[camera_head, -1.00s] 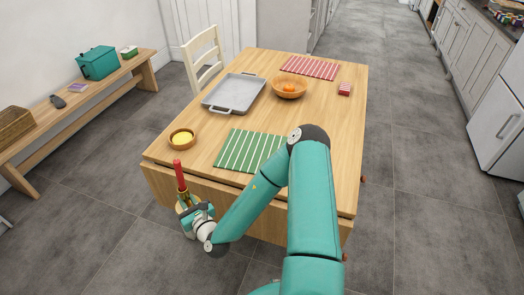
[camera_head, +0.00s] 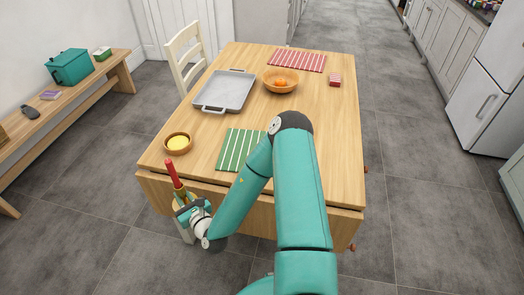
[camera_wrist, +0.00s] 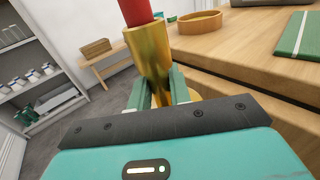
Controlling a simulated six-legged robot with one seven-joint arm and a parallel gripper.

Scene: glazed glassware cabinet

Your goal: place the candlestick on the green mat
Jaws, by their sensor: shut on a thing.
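The candlestick (camera_head: 181,194) is brass with a red candle (camera_head: 171,172) in its top. It also shows close up in the wrist view (camera_wrist: 150,55). My gripper (camera_head: 187,211) is shut on it and holds it off the table's near left edge, tilted slightly in the head view. In the wrist view, the two green fingers (camera_wrist: 158,92) stand either side of its stem. The green mat (camera_head: 238,150) with pale stripes lies on the near part of the table, partly hidden by my arm. Its corner shows at the right of the wrist view (camera_wrist: 300,38).
A chair (camera_head: 188,50) stands behind. A bench (camera_head: 75,100) is left.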

